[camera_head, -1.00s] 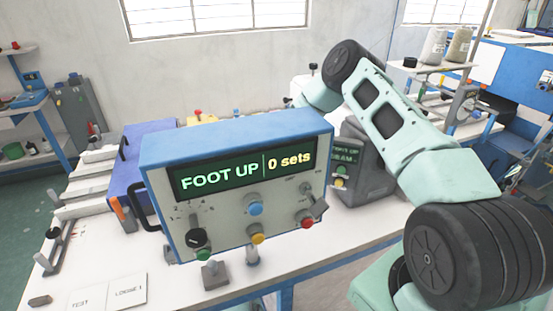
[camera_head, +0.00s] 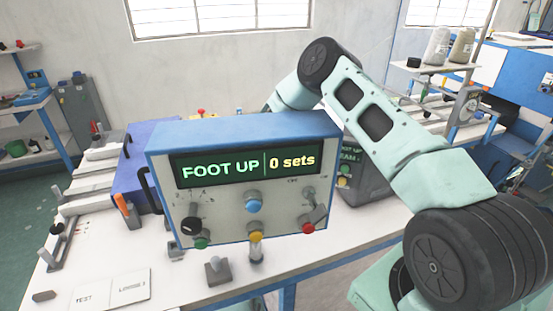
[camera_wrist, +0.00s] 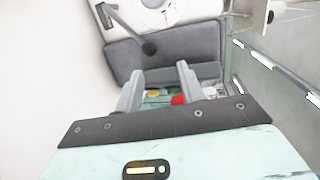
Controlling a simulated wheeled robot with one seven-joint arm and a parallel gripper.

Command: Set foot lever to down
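The control box (camera_head: 245,185) in the head view has a screen (camera_head: 245,167) that reads FOOT UP and 0 sets. In the wrist view a grey lever (camera_wrist: 124,27) ends in a dark round knob (camera_wrist: 149,47); it looks like the foot lever, but I cannot be sure. My gripper (camera_wrist: 158,84) shows in the wrist view with its two grey fingers apart and nothing held between them. The lever's knob lies beyond the fingers, apart from them in the picture. In the head view my gripper is hidden behind the control box.
The control box has knobs and coloured buttons. A dark grey console (camera_head: 366,180) with a small screen stands behind it at right. Small yellow, green and red parts show between my fingers in the wrist view. The white table (camera_head: 330,235) is clear at the front right.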

